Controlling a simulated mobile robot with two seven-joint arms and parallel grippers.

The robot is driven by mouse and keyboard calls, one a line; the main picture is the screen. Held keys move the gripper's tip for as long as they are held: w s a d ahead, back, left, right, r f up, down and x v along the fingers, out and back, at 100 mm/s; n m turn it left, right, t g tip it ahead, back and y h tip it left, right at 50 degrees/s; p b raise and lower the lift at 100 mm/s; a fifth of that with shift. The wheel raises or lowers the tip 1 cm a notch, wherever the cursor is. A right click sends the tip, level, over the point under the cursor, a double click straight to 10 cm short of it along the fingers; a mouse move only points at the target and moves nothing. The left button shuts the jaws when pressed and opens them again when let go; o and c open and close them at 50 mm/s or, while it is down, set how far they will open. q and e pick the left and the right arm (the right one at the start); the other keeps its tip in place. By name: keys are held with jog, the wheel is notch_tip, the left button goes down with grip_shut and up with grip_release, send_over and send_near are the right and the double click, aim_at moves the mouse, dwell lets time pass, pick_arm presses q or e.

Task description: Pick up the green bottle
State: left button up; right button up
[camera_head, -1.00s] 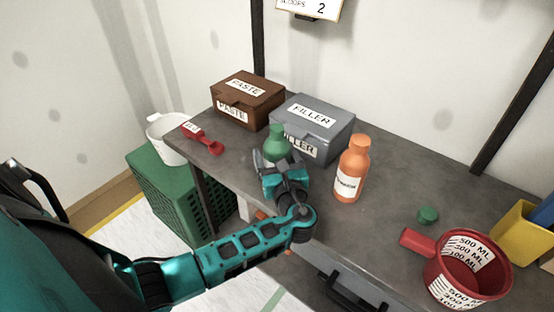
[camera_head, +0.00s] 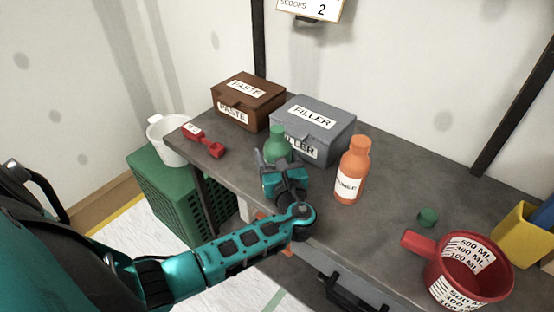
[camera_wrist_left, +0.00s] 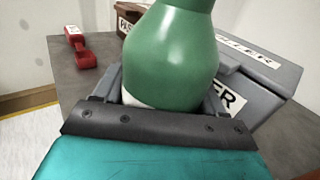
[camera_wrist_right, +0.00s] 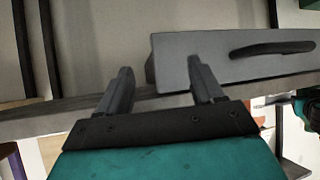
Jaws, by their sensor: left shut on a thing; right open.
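The green bottle (camera_head: 275,143) stands upright on the grey table, in front of the grey filler box. My left gripper (camera_head: 277,163) is shut on the bottle's body from the front. In the left wrist view the green bottle (camera_wrist_left: 172,55) fills the space between the fingers, with part of a white label showing low down. The bottle's base is hidden by my gripper, so I cannot tell whether it touches the table. My right gripper (camera_wrist_right: 160,88) is open and empty, facing a grey drawer front (camera_wrist_right: 235,58) with a dark handle.
The filler box (camera_head: 318,125) is close behind the bottle, with the brown paste box (camera_head: 247,98) to its left. An orange bottle (camera_head: 351,172) stands to the right.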

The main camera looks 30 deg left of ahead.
pick_arm(q)
notch_tip(320, 180, up, 11)
jog(key=p, duration=0.3)
jog(key=shift+r, duration=0.2)
notch_tip(320, 180, up, 9)
jog(key=shift+f, duration=0.15)
jog(key=shift+d, duration=0.1)
